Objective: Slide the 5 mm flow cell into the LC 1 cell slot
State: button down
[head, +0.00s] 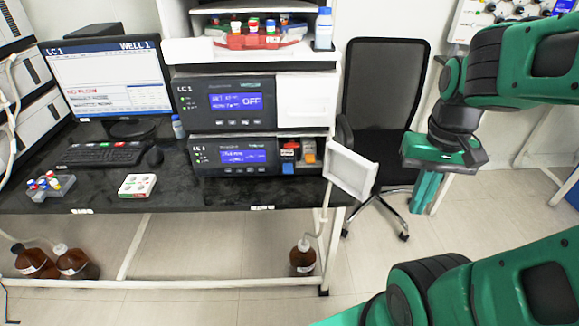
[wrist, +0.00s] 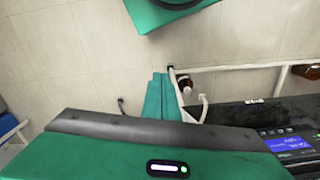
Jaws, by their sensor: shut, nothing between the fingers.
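The LC 1 stack stands on the dark bench in the head view. Its lower module (head: 235,156) has a blue screen and, at its right end, a small bay with a red-and-black piece (head: 289,150), a blue piece (head: 288,168) and an orange-topped piece (head: 309,152). The labels there are too small to read, so I cannot tell which is the 5 mm flow cell or exactly where the cell slot lies. My gripper (head: 424,192) hangs right of the bench, in front of the chair, fingers down, shut and empty. Its fingers also show in the wrist view (wrist: 156,98).
A white panel (head: 350,172) juts out at the bench's right end, between the bay and my gripper. An office chair (head: 383,110) stands behind. A white box (head: 137,186) and a vial rack (head: 48,186) sit on the bench. Brown bottles (head: 76,263) stand below.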

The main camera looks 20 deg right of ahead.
aim_at(287, 160)
jog(key=shift+w, duration=0.1)
jog(key=w+a+n+t+h, duration=0.1)
jog(key=w+a, duration=0.4)
jog(key=w, duration=0.8)
jog(key=w+a+f+n+t, duration=0.25)
jog(key=w+a, duration=0.75)
jog(key=a, duration=0.5)
jog(key=shift+m, duration=0.35)
jog(key=w+f, duration=0.2)
jog(key=f, duration=0.1)
jog(key=w+d+f, duration=0.1)
jog(key=w+f, duration=0.1)
jog(key=f, duration=0.1)
jog(key=w+d+f, duration=0.1)
jog(key=w+f, duration=0.1)
jog(key=f, duration=0.2)
jog(key=shift+w+d, duration=0.15)
jog(key=shift+w, duration=0.4)
jog(key=shift+w, duration=0.1)
